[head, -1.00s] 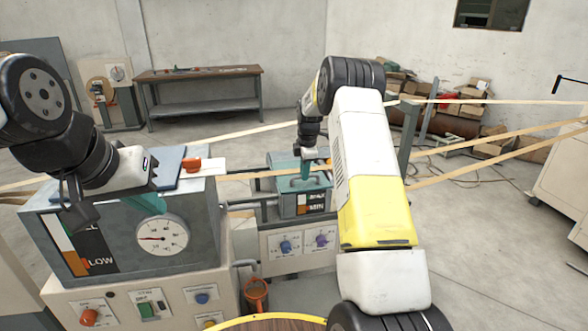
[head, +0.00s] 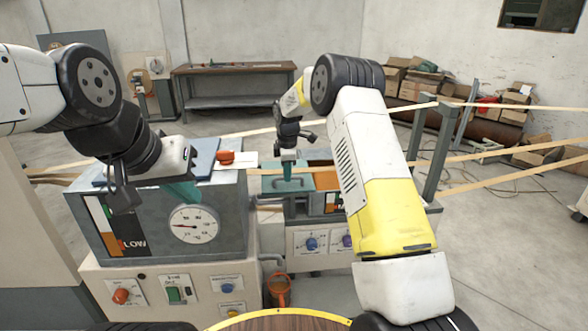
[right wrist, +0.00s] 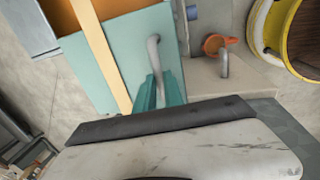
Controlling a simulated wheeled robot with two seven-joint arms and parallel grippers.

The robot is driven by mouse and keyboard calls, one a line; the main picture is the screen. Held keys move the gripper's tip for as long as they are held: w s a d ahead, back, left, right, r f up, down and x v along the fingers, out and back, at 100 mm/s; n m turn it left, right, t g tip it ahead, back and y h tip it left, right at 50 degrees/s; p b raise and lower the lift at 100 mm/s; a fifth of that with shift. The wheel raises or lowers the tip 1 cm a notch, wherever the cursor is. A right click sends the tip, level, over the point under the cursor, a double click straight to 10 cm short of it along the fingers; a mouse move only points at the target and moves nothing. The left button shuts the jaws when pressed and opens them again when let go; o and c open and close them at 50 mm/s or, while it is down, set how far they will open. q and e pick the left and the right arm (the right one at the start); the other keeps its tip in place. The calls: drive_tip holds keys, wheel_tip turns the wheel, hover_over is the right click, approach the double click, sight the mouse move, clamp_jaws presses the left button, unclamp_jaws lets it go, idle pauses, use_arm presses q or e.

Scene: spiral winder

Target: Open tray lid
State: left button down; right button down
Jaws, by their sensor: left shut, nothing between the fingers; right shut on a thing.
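The tray (head: 324,203) is a small grey-teal box on the rear machine. Its teal lid (head: 268,186) covers only the left part, and an orange-brown interior (head: 326,180) shows to its right. My right gripper (head: 289,172) is shut on the lid's handle. In the right wrist view, the teal fingers of my right gripper (right wrist: 159,93) hold the grey bar handle (right wrist: 154,50) on the lid (right wrist: 90,72).
The larger box with a round gauge (head: 194,224) stands front left. Beige strips (head: 480,156) run across the scene, one passing over the lid. An orange-handled thing (head: 279,288) is low between the machines. A workbench (head: 235,70) stands at the back.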

drive_tip(key=shift+a, duration=0.2)
drive_tip(key=c, duration=1.5)
unclamp_jaws()
drive_tip(key=shift+o, duration=0.2)
drive_tip(key=shift+r, duration=0.15)
wheel_tip(320, 180, up, 7)
drive_tip(key=s, duration=0.1)
drive_tip(key=shift+s+r, duration=0.2)
drive_tip(key=shift+d+r, duration=0.1)
